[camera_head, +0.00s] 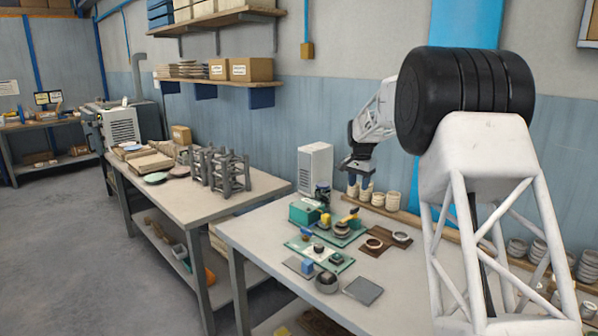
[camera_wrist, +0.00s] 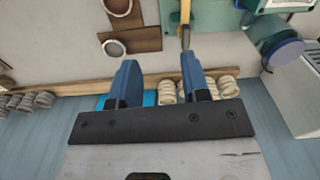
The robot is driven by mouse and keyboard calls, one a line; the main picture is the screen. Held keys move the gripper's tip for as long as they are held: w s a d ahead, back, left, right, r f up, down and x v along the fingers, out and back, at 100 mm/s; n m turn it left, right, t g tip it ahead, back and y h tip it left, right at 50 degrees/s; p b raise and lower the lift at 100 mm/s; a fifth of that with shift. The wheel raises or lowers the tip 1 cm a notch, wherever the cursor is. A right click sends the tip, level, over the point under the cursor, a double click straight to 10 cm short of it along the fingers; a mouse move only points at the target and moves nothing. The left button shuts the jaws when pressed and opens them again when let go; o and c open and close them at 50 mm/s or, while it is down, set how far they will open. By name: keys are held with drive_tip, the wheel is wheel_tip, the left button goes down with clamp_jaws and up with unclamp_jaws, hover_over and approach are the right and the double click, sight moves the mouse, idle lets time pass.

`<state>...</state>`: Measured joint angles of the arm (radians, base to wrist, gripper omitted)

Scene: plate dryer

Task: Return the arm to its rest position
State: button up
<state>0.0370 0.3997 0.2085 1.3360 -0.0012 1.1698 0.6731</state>
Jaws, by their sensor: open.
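My gripper (camera_head: 360,187) is near the back of the right table (camera_head: 262,232), close to the wall, pointing down. In the wrist view my gripper (camera_wrist: 160,72) shows two blue fingers spread apart with nothing between them. It is open and empty. My white lattice arm reaches up and over from the right side of the head view. Its black joint hides part of the wall behind.
Green fixtures (camera_head: 318,256) with small parts stand on the table, along with brown plates with rings (camera_head: 374,243) and a grey square plate (camera_head: 363,290). A white boxy unit (camera_head: 315,168) stands behind. Pale cups (camera_head: 378,199) line the back ledge near my gripper.

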drive_tip(key=s+a+r+n, duration=0.1)
drive_tip(key=s+r, duration=0.3)
drive_tip(key=s, duration=0.7)
drive_tip(key=s+r+n+t, duration=0.1)
drive_tip(key=s+r+n, duration=0.15)
drive_tip(key=s, duration=0.95)
drive_tip(key=s+a+r+n, duration=0.1)
drive_tip(key=s+r, duration=0.3)
drive_tip(key=s, duration=0.7)
drive_tip(key=s+f+n, duration=0.1)
drive_tip(key=s+f, duration=0.3)
drive_tip(key=s, duration=1.2)
drive_tip(key=s+a+f+n+t, duration=0.1)
drive_tip(key=s+f, duration=0.4)
drive_tip(key=s, duration=1.2)
drive_tip(key=shift+s+n, duration=0.15)
drive_tip(key=shift+n, duration=0.6)
drive_tip(key=shift+o, duration=0.3)
drive_tip(key=shift+a, duration=0.1)
